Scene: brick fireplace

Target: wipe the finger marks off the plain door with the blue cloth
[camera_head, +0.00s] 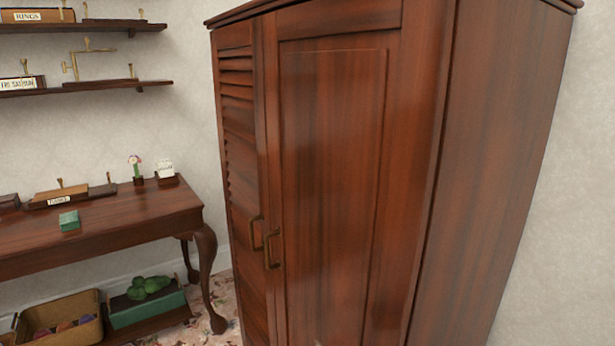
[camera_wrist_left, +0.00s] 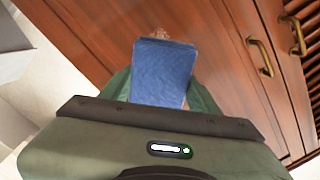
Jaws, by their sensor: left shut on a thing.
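The wooden wardrobe's plain door (camera_head: 330,170) is the right-hand one, with a flat panel and a brass handle (camera_head: 272,248). The door (camera_wrist_left: 205,50) also fills much of the left wrist view. My left gripper (camera_wrist_left: 163,85) is shut on the blue cloth (camera_wrist_left: 163,72), which is a folded pad in front of the door. I cannot tell whether the cloth touches the door. A faint pale smudge (camera_wrist_left: 160,34) shows just beyond the cloth's top edge. No gripper shows in the head view, and my right gripper is in neither view.
The louvred door (camera_head: 238,150) with its own brass handle (camera_head: 256,232) adjoins on the left. A wooden side table (camera_head: 120,222) holds a small green box (camera_head: 69,220). A tan bin (camera_head: 62,312) stands below, and shelves (camera_head: 80,26) hang above.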

